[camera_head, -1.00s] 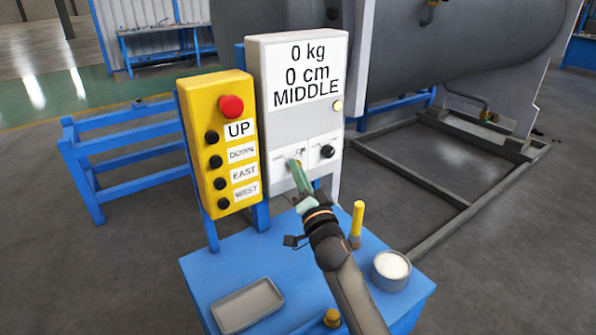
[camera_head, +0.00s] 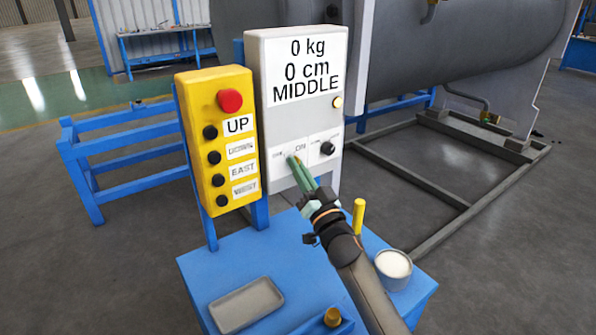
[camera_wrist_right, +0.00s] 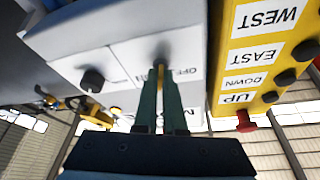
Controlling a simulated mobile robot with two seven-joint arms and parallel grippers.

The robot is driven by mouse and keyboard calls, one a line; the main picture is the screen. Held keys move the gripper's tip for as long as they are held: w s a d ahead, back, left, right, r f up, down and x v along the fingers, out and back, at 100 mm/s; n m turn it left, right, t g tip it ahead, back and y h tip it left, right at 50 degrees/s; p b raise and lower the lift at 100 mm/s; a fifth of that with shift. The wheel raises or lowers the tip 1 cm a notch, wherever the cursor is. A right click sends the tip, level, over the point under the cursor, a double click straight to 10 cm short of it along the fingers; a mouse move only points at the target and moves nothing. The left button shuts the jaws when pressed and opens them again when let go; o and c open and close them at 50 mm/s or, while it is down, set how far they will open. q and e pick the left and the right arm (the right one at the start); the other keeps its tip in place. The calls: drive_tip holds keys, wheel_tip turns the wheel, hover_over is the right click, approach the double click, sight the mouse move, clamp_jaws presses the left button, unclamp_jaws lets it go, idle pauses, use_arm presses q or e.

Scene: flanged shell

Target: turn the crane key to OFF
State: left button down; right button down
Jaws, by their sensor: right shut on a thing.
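The crane key sits on the lower panel of the grey control box (camera_head: 280,125), between the OFF and ON labels. My right gripper (camera_head: 296,162) reaches up to it from below right, and its green fingers are shut on it. The right wrist view shows the fingers (camera_wrist_right: 160,75) closed at the key's place, with a thin yellowish strip (camera_wrist_right: 160,78) between them. The key itself is mostly hidden by the fingers, so its exact angle cannot be told. The box display reads 0 kg, 0 cm, MIDDLE. My left gripper is not in view.
A black knob (camera_head: 327,148) is just right of the key. The yellow button box (camera_head: 217,140) with a red button (camera_head: 230,101) stands at left. The blue table (camera_head: 290,262) below bears a grey tray (camera_head: 246,304), a yellow post (camera_head: 358,216) and a round cup (camera_head: 393,268).

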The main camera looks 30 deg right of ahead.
drive_tip(key=n+g+y, duration=0.1)
drive_tip(key=n+y, duration=0.2)
drive_tip(key=n, duration=0.3)
drive_tip(key=n+g+y+p, duration=0.1)
drive_tip(key=n+y, duration=0.1)
drive_tip(key=n, duration=0.4)
drive_tip(key=n+y, duration=0.3)
drive_tip(key=n, duration=0.3)
drive_tip(key=shift+d+r+g+y+p, duration=0.15)
drive_tip(key=shift+d+g+y+p, duration=0.15)
drive_tip(key=shift+d+g, duration=0.1)
drive_tip(key=shift+n, duration=0.4)
drive_tip(key=c, duration=1)
unclamp_jaws()
drive_tip(key=shift+a, duration=0.1)
